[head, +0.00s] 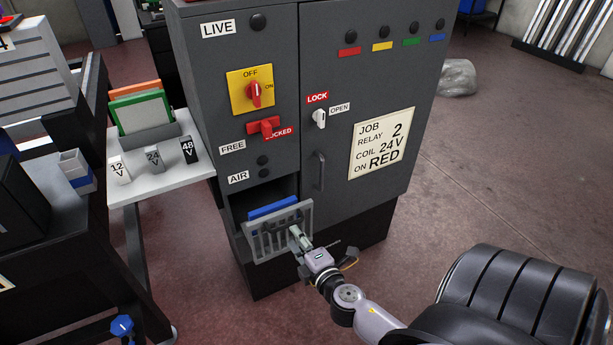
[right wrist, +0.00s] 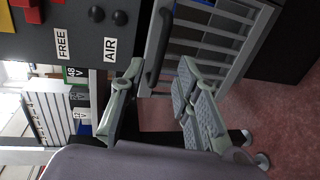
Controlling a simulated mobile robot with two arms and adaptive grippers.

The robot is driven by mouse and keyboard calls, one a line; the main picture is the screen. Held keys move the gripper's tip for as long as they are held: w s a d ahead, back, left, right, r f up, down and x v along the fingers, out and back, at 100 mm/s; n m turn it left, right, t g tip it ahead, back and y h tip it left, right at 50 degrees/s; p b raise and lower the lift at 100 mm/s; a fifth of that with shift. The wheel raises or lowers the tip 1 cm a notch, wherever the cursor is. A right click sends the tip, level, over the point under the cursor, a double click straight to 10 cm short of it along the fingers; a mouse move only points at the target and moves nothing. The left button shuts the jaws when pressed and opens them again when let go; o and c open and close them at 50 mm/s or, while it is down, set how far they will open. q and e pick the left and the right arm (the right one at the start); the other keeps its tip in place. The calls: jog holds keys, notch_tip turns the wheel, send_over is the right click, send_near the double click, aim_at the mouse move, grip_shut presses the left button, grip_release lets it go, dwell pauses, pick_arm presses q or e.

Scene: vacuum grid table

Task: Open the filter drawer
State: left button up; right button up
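The filter drawer (head: 264,245) is low in the grey cabinet. Its grey slatted front stands out from the cabinet, and a blue filter (head: 273,207) shows in the opening behind it. The slatted front also shows in the right wrist view (right wrist: 217,42), with a dark bar handle (right wrist: 157,55) along it. My right gripper (head: 296,234) is in front of the drawer, towards its right side. In the right wrist view its two fingers (right wrist: 159,72) are spread apart, with the handle in line with the gap between them. I cannot tell whether they touch it. My left gripper is not in view.
The cabinet door (head: 375,85) carries a lock knob (head: 319,118) and a vertical handle (head: 319,171). A red slide (head: 263,128) and a yellow switch plate (head: 241,95) are above the drawer. A white side shelf (head: 150,190) holds several relays. The floor at right is largely clear.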

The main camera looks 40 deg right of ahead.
jog(key=v, duration=0.5)
jog(key=shift+s, duration=0.15)
dwell(0.3)
